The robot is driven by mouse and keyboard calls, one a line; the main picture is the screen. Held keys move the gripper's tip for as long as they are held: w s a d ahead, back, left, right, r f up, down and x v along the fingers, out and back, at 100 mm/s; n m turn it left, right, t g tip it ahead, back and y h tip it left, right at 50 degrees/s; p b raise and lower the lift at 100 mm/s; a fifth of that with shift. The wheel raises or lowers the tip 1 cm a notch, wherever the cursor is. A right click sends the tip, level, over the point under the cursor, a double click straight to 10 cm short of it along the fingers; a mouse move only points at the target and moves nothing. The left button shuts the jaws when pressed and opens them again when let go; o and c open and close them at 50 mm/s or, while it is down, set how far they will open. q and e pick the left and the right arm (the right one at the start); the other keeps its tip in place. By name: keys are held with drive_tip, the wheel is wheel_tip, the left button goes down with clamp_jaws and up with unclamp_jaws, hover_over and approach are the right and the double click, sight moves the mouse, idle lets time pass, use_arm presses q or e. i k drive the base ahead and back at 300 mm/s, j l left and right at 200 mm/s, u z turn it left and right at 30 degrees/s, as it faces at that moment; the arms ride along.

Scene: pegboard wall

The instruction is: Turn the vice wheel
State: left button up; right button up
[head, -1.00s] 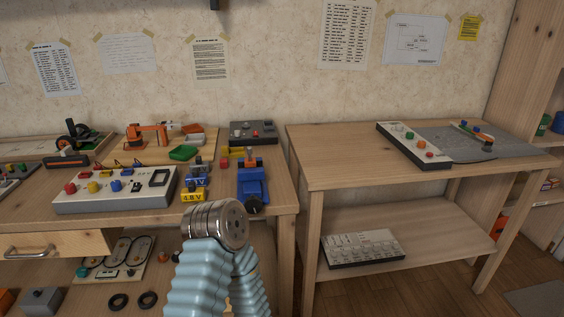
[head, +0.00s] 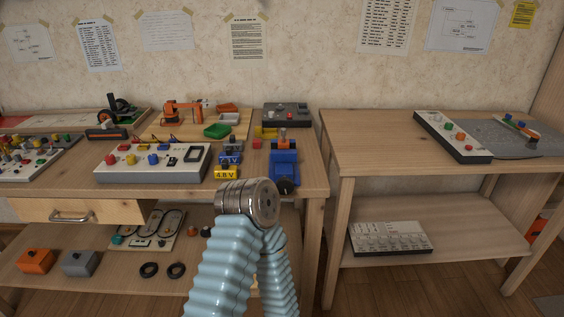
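A small blue vice (head: 285,165) sits near the front right corner of the left workbench. It has an orange part on top. Its dark round wheel (head: 286,186) faces me at the front edge of the bench. A metal joint of my own arm, with light blue ribbed sleeves, stands just in front of the bench, below and left of the wheel in the picture. I cannot tell which arm it is. No gripper fingers show, so neither gripper can be placed relative to the wheel.
Blue and yellow blocks, one marked 4.8 V (head: 226,173), stand left of the vice. A white control panel (head: 152,163) lies further left. A grey box (head: 287,114) is behind the vice. A gap separates this bench from the right table (head: 375,150), whose near left top is clear.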

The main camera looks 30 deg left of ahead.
sight(284, 186)
drive_tip(key=k+j, duration=0.15)
drive_tip(key=j, duration=0.2)
drive_tip(key=k+j, duration=0.15)
drive_tip(key=j, duration=0.2)
drive_tip(key=k+j+z, duration=0.1)
drive_tip(key=j, duration=0.3)
drive_tip(key=k, duration=0.05)
